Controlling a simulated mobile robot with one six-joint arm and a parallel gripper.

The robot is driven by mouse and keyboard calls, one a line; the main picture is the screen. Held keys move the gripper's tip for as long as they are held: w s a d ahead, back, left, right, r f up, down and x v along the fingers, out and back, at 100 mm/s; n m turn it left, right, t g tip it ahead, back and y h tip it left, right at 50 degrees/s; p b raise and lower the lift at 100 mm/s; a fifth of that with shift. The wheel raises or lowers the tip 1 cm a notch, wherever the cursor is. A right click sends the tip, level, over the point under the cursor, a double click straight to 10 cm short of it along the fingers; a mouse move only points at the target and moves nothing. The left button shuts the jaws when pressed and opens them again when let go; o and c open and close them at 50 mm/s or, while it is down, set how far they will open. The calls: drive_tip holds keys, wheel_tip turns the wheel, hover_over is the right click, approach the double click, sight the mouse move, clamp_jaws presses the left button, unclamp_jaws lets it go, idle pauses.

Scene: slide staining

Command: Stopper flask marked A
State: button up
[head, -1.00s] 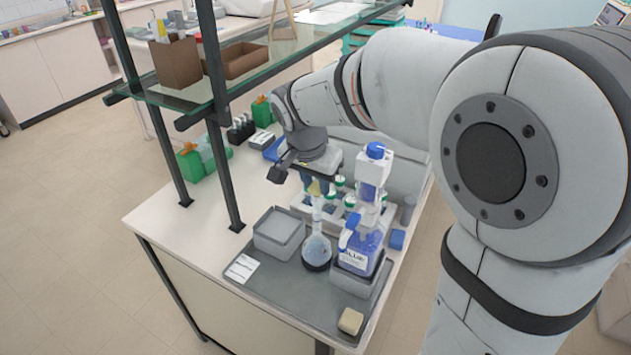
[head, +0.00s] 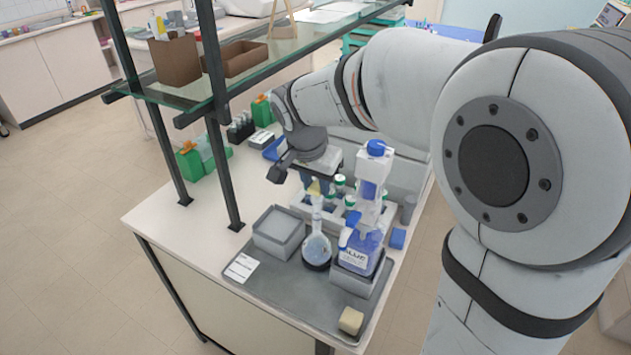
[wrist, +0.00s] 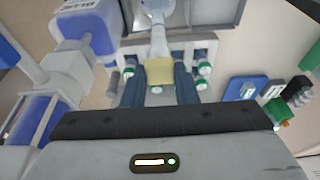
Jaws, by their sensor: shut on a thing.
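A round-bodied glass flask (head: 317,250) with pale blue liquid stands upright on the grey tray, its long neck pointing up. No letter on it is readable. It also shows in the wrist view (wrist: 158,20), at the top. My gripper (head: 314,186) is directly above the neck, shut on a small yellowish stopper (wrist: 160,71). The stopper sits between the two dark blue fingers, at or just over the flask's mouth. I cannot tell whether it is in the neck.
A blue-labelled bottle (head: 360,252) with a tall dispenser stands close right of the flask. A grey tub (head: 279,232) is on the left, and a rack of green-capped vials (wrist: 204,69) is behind. A sponge (head: 350,320) lies at the tray's (head: 300,292) front. The glass shelf is at upper left.

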drive_tip(key=o, duration=1.4)
drive_tip(key=shift+r, duration=0.1)
drive_tip(key=shift+r+p, duration=1.8)
drive_tip(key=shift+r, duration=1.15)
drive_tip(key=shift+c, duration=0.4)
clamp_jaws()
